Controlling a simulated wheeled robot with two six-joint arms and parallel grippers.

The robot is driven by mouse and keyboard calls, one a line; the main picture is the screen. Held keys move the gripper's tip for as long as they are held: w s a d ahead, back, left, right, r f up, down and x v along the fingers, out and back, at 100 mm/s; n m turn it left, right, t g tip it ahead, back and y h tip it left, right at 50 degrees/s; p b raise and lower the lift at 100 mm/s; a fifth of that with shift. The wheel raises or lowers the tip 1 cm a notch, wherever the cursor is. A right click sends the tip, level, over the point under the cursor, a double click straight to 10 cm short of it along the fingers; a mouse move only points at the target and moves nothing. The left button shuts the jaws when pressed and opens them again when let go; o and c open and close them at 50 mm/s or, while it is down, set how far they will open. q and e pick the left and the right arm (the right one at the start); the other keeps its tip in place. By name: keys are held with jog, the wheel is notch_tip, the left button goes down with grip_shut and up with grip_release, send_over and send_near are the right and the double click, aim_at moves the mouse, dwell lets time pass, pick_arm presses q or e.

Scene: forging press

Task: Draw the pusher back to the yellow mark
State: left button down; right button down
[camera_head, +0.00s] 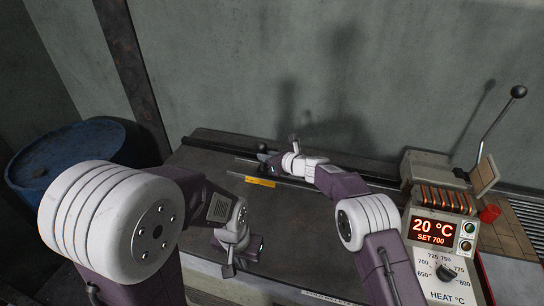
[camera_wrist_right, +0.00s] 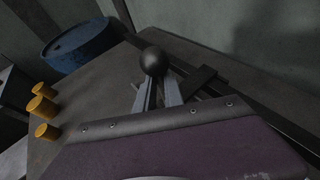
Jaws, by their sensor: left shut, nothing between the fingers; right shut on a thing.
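My right gripper (camera_head: 273,160) is over the back of the bench, at the left part of the rail. In the right wrist view its fingers (camera_wrist_right: 156,92) are shut on the pusher's handle, just below its black ball knob (camera_wrist_right: 153,61). The knob also shows small in the head view (camera_head: 262,148). The rest of the pusher is mostly hidden by my right gripper and arm. My left gripper (camera_head: 229,269) is shut and empty at the bench's front edge.
A heater box (camera_head: 437,235) reading 20 °C, set 700, stands right, with a ball-topped lever (camera_head: 518,92) behind it and a red button (camera_head: 490,212) beside it. A blue barrel (camera_head: 65,155) stands left. Several yellow cylinders (camera_wrist_right: 42,106) stand on the bench in the wrist view.

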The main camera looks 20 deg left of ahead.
jog(key=shift+w+a+r, duration=0.15)
jog(key=shift+w+r, duration=0.05)
jog(key=shift+r, duration=0.45)
jog(key=c, duration=1.6)
grip_release()
jog(key=shift+o, duration=0.7)
jog(key=shift+w+f, duration=0.1)
jog(key=shift+s, duration=0.2)
jog(key=shift+f, duration=0.1)
jog(key=shift+d, duration=0.2)
